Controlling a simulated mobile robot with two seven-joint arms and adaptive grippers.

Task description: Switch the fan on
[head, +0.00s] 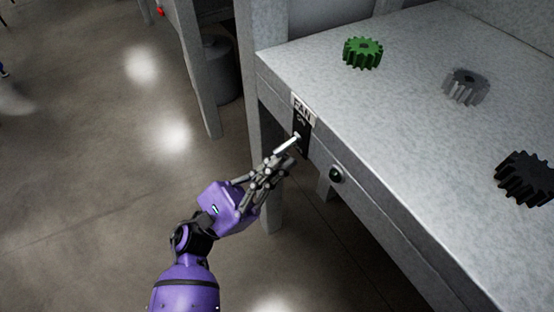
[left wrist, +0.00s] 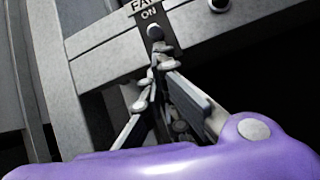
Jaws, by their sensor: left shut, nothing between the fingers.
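The fan switch panel (head: 302,122) is a dark plate with a white FAN label and the word ON, on the table's front edge near its left corner. Its light lever (head: 287,145) sticks out from the plate, towards the lower left in the head view. In the left wrist view, the panel (left wrist: 149,14) is at the top, with a rounded knob (left wrist: 155,32) below ON. My left gripper (head: 278,161) is shut and empty, its fingertips just below the lever. I cannot tell whether they touch. In the left wrist view, the fingers partly hide the lower panel. My right gripper is out of view.
On the grey table (head: 400,130) lie a green gear (head: 362,53), a grey gear (head: 466,87) and a black gear (head: 526,178). A round black button (head: 337,174) sits on the front edge right of the switch. Open floor lies left of the table.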

